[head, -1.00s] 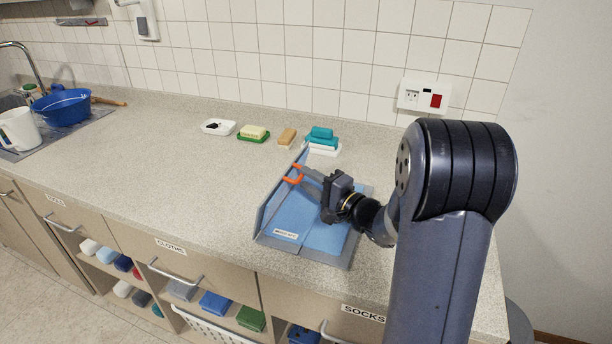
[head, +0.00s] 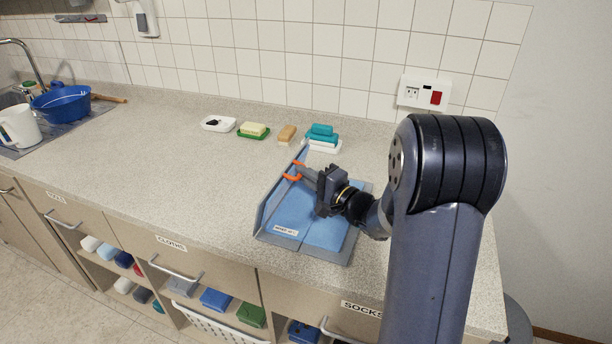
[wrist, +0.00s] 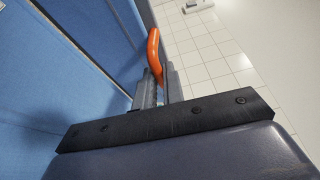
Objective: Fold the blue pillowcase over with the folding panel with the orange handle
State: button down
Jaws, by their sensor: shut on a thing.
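The folding board (head: 345,257) lies on the counter, grey with a raised left panel (head: 271,205) standing tilted up. The orange handle (head: 293,177) is on that panel's upper edge. The blue pillowcase (head: 325,232) lies spread on the board, with a white label on its front part. My gripper (head: 306,172) reaches over the board from the right and is shut on the orange handle. In the wrist view the handle (wrist: 154,52) sits between the fingers (wrist: 158,88), and blue cloth (wrist: 60,90) fills the left. My arm hides part of the board's right side.
Behind the board stand a white dish with teal bars (head: 322,138), a tan bar (head: 287,134), a green dish with a yellow bar (head: 253,131) and a white dish (head: 218,124). The counter left of the board (head: 170,165) is clear. The tiled wall is behind.

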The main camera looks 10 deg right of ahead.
jog(key=shift+f, duration=0.1)
dwell(0.3)
jog(key=b, duration=0.3)
jog(key=shift+s+d+f+t, duration=0.1)
jog(key=shift+d+f+t, duration=0.15)
jog(key=shift+f+t, duration=0.15)
jog(key=shift+s+d+f+b, duration=0.1)
jog(key=shift+s+d+b, duration=0.1)
jog(key=shift+b, duration=1.05)
jog(key=shift+m, duration=0.3)
jog(key=c, duration=1.5)
grip_release()
jog(key=b+v, duration=0.1)
jog(key=v, duration=0.9)
jog(key=shift+s+d+f, duration=0.25)
jog(key=shift+s, duration=0.05)
